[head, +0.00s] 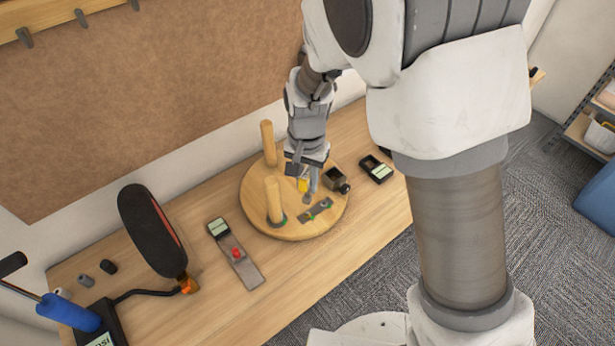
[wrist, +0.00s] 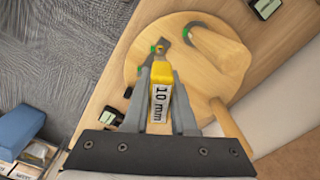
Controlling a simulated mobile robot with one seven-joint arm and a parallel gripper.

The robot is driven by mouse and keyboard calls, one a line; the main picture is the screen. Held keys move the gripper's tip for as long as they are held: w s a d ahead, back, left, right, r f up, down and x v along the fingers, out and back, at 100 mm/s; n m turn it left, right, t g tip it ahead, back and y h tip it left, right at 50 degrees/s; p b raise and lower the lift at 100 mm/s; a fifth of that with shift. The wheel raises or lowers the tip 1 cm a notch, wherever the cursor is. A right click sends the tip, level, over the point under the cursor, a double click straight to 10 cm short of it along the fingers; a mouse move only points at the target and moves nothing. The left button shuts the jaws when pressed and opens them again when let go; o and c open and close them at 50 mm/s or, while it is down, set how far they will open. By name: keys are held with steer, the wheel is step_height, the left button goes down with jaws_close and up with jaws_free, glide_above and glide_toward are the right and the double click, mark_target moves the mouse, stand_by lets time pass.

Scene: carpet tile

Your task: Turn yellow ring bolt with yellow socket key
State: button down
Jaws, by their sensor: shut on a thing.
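My gripper (head: 303,184) is over the round wooden board and shut on the yellow socket key (head: 303,186). In the wrist view the key (wrist: 161,88) sits between the two grey fingers (wrist: 161,105) and bears a "10 mm" label. Its far end points at the board (wrist: 135,75). I cannot make out a yellow ring bolt, nor whether the key's end touches anything.
Two wooden pegs (head: 274,200) (head: 268,143) stand on the board. A dark block (head: 335,179) sits at its right edge. A labelled black case (head: 376,168) lies to the right. A grey strip with a red knob (head: 237,253) and a black oval panel (head: 150,228) stand left.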

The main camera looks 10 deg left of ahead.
mark_target(308, 196)
steer(key=shift+f, duration=0.1)
steer(key=shift+f+b, duration=2.15)
steer(key=shift+f, duration=0.75)
steer(key=shift+f+n, duration=0.1)
steer(key=shift+n, duration=0.2)
steer(key=n+b, duration=0.1)
steer(key=n, duration=0.4)
steer(key=shift+d+n, duration=0.1)
steer(key=shift+n, duration=0.2)
steer(key=n, duration=0.9)
steer(key=n+p, duration=0.1)
steer(key=n, duration=0.1)
steer(key=shift+r, duration=0.25)
steer(key=n+p, duration=0.1)
steer(key=n, duration=0.3)
steer(key=shift+f+n+p, duration=0.1)
steer(key=shift+n+p, duration=0.2)
steer(key=shift+p, duration=0.05)
